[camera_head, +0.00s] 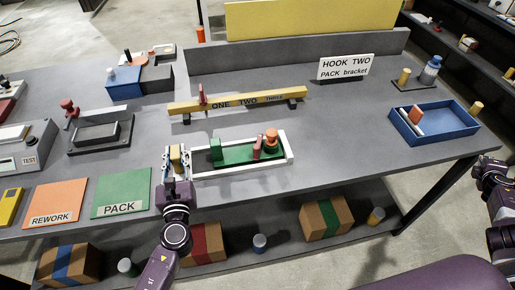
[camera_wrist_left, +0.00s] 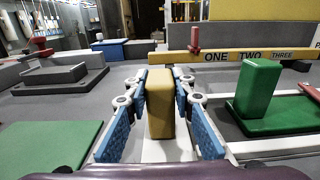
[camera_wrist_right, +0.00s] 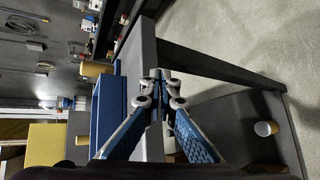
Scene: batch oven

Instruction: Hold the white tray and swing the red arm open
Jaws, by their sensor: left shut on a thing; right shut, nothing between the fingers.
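The white tray (camera_head: 242,170) lies on the grey bench and holds a green base (camera_head: 236,159). On the base stand a green block (camera_head: 215,148), a small red arm piece (camera_head: 257,148) and an orange-red knob (camera_head: 271,138) at the right end. My left gripper (camera_head: 177,160) is shut on a yellow block (camera_wrist_left: 160,105) at the tray's left end; white tray surface (camera_wrist_left: 170,150) shows beneath it. My right gripper (camera_wrist_right: 158,85) is shut and empty, beyond the bench's right edge, far from the tray. The red arm is outside both wrist views.
A yellow bar (camera_head: 240,101) marked ONE TWO THREE, with a red lever (camera_head: 202,95), stands behind the tray. A blue bin (camera_head: 435,127) sits at the right. The green PACK mat (camera_head: 120,190) lies left of my left gripper. Bench right of the tray is clear.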

